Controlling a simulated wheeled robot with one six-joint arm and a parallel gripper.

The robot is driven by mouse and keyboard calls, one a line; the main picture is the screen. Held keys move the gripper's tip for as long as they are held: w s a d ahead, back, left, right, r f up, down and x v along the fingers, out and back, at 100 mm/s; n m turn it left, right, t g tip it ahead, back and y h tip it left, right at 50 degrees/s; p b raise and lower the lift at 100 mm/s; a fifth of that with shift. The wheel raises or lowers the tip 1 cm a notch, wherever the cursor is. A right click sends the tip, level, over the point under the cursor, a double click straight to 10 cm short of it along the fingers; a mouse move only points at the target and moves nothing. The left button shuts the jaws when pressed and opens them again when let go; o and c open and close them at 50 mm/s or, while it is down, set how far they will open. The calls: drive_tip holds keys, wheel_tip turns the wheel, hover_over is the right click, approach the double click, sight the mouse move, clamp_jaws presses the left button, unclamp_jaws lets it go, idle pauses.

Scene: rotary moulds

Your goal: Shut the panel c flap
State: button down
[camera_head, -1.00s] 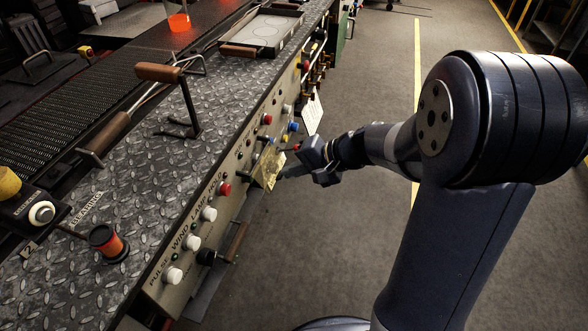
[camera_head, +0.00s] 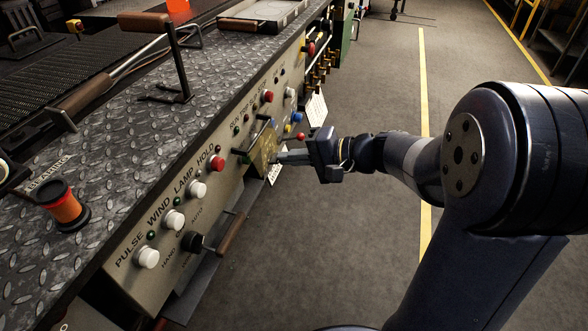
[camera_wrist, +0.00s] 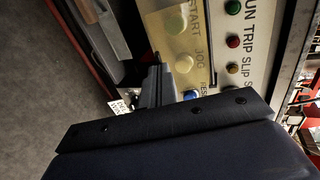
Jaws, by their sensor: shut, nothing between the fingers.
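The panel c flap looks like a yellowish see-through cover (camera_head: 262,154) on the sloping control panel's front. In the wrist view the flap (camera_wrist: 172,22) lies over the START and JOG buttons, which show through it. In the head view it looks close to the panel face; I cannot tell whether it is fully flush. My gripper (camera_head: 281,157) is shut and empty, with its fingertips at the flap's outer side. In the wrist view the gripper (camera_wrist: 156,84) points at the flap's lower part; I cannot tell whether it touches.
Coloured buttons and knobs line the panel, with a red button (camera_head: 217,164) and a white button (camera_head: 197,189) nearby. A brown-handled lever (camera_head: 231,233) juts out below. A paper tag (camera_head: 316,109) hangs beyond the flap. The grey aisle floor (camera_head: 370,75) is clear.

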drive_tip(key=shift+w+a+f+b, duration=0.2)
drive_tip(key=shift+a+f+b, duration=0.3)
drive_tip(key=shift+b, duration=0.5)
drive_tip(key=shift+w+a+f+b, duration=0.15)
drive_tip(key=shift+a+f+b, duration=0.35)
drive_tip(key=shift+b, duration=0.45)
drive_tip(key=shift+f, duration=0.1)
